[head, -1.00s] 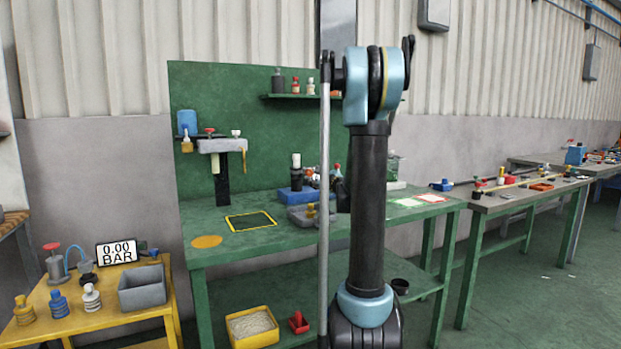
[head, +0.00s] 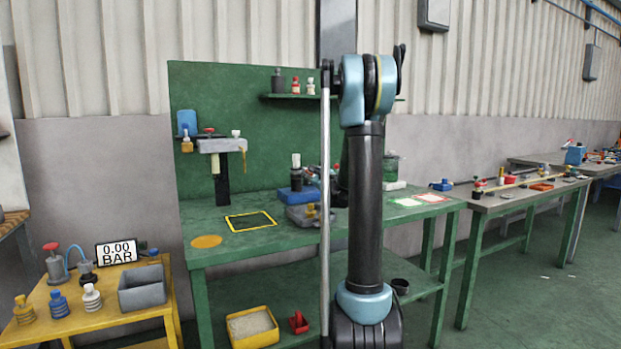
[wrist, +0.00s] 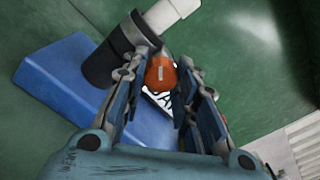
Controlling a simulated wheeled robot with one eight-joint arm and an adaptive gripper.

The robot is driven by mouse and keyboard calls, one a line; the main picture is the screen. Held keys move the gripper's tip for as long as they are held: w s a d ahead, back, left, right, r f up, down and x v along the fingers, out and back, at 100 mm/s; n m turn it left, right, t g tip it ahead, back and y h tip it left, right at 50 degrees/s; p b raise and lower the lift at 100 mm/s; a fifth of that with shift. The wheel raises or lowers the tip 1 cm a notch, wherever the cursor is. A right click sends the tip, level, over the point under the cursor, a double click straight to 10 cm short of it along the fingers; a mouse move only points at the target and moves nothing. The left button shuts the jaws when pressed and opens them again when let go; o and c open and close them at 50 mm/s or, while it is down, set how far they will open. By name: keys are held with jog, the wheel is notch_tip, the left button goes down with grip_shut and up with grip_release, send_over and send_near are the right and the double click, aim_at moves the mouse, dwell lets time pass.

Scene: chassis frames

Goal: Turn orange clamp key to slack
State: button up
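The orange clamp key (wrist: 160,75) shows in the wrist view as a rounded orange knob with a pale slot mark, beside a black-and-white marked patch (wrist: 158,101). It is close to a black cylinder (wrist: 111,59) with a white top, on a blue base (wrist: 60,85). In the head view the blue base (head: 291,194) stands on the green bench. My gripper (wrist: 167,66) has one finger on each side of the key, with a narrow gap that the key nearly fills. Contact cannot be told. In the head view my arm hides the key.
The green bench (head: 215,247) carries a grey tray (head: 298,216) in front of the blue base and a yellow-framed dark area (head: 251,222) to the left. A clamp stand (head: 222,170) rises at the back left. A glass jar (head: 391,168) stands right of my arm.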

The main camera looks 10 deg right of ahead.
jog(key=shift+n, duration=0.4)
jog(key=n, duration=0.2)
jog(key=shift+n, duration=0.4)
jog(key=n, duration=0.4)
jog(key=shift+a+n, duration=0.1)
jog(key=shift+n, duration=0.2)
jog(key=n, duration=0.4)
jog(key=shift+s+n, duration=0.1)
jog(key=shift+n, duration=2)
jog(key=o, duration=1.1)
jog(key=shift+f, duration=0.1)
